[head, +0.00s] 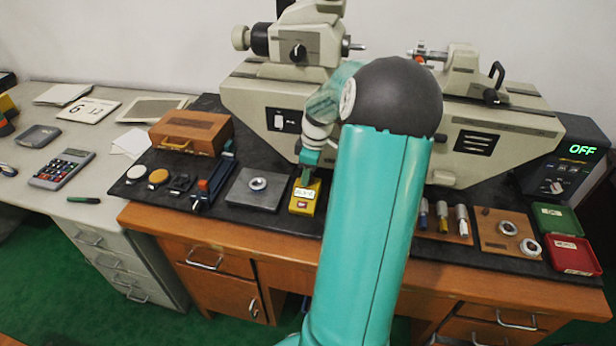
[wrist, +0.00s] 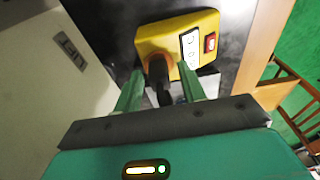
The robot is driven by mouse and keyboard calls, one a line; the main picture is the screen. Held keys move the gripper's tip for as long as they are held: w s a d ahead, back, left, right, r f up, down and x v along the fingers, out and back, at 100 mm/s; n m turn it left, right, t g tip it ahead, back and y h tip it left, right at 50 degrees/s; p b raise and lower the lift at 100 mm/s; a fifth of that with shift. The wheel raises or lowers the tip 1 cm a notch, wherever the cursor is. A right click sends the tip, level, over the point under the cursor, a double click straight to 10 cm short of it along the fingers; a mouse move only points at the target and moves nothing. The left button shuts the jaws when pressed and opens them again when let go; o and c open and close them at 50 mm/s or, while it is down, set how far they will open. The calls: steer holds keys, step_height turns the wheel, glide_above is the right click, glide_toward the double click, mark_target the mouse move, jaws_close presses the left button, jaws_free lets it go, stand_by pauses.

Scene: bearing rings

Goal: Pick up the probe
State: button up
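A yellow box (wrist: 205,24) with a white display and a red switch lies under my gripper (wrist: 160,70) in the wrist view. A dark, rod-like piece (wrist: 160,80) with a brown-orange end rises from the box's near left part; it may be the probe, but I cannot tell for sure. My two green fingers are apart, one on each side of this dark piece, with a gap on the left; contact on the right is unclear. In the head view, the yellow box (head: 304,205) stands at the front of the black mat, and my gripper (head: 306,177) is over its back part.
A grey plate with a ring (head: 257,190) is left of the box. A large beige measuring machine (head: 262,105) stands close behind. A wooden case (head: 191,133) is at left. Small cylinders, a ring board (head: 507,226) and a red-green box (head: 570,250) are at right.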

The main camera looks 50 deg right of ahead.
jaws_close()
